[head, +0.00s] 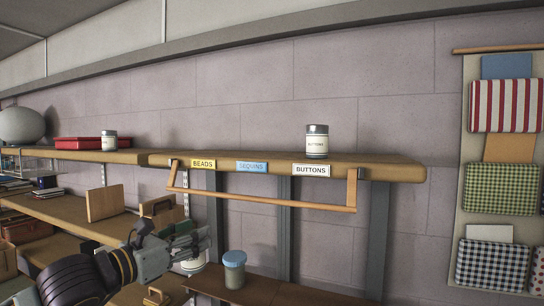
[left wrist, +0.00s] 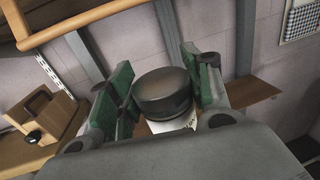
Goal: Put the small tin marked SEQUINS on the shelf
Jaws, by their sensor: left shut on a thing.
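My left gripper (head: 196,244) is in the lower left of the head view, below the shelf's front edge. In the left wrist view its green-padded fingers (left wrist: 160,92) are shut on a small tin with a dark lid (left wrist: 163,92). The tin's pale lower part (head: 194,266) shows under the fingers in the head view; its label cannot be read. The wooden shelf (head: 380,168) carries a yellow BEADS label (head: 203,163), a blue SEQUINS label (head: 252,167) and a white BUTTONS label (head: 311,170). The shelf above the SEQUINS label is bare. My right gripper is not in view.
A tin marked BUTTONS (head: 317,144) stands above its label. A wooden rail (head: 260,201) hangs in front of the shelf. Another tin (head: 109,141) and a red box (head: 80,143) stand on the left shelf. A blue-lidded jar (head: 234,274) stands below.

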